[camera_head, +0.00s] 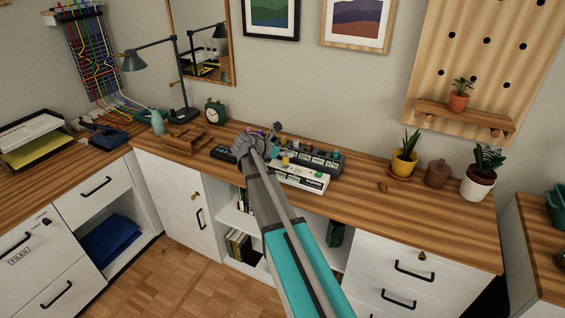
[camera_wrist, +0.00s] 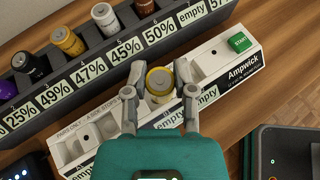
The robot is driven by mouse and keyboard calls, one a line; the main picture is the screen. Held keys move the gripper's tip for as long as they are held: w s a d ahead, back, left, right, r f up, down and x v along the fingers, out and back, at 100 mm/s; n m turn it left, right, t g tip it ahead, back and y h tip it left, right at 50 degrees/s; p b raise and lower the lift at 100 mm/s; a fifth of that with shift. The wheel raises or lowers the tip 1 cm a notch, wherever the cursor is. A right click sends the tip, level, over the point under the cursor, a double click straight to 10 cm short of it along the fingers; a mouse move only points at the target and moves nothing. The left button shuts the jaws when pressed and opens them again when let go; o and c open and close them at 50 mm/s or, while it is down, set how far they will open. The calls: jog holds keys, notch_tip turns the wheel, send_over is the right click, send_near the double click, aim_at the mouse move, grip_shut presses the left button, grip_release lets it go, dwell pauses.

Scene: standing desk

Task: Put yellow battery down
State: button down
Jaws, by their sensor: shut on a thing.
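My gripper (camera_wrist: 160,84) is shut on the yellow battery (camera_wrist: 159,86), with one finger on each side of it. The battery is upright, its silver top facing the wrist camera. It is at the white Ampwick box (camera_wrist: 222,58), among slots labelled empty. I cannot tell whether its hidden lower end is in a slot or just above one. The box has a green START button (camera_wrist: 240,42) at its right end. In the head view, my gripper (camera_head: 262,143) is over the desk beside the white box (camera_head: 303,180).
Behind the white box is a dark rack (camera_wrist: 100,84) with percentage labels, holding several batteries, including a gold one (camera_wrist: 68,41) and a white one (camera_wrist: 104,17). A dark device (camera_wrist: 285,152) lies at lower right. A clock (camera_head: 215,113) and potted plants stand on the desk.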

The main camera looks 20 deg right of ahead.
aim_at(285, 160)
jog(key=shift+w+f+b, duration=0.5)
jog(key=shift+f+b, duration=0.25)
jog(key=shift+s+f+b, duration=0.1)
jog(key=shift+f+b, duration=1.2)
jog(key=shift+f, duration=0.15)
jog(key=shift+c, duration=2.2)
grip_release()
jog(key=shift+r, duration=0.2)
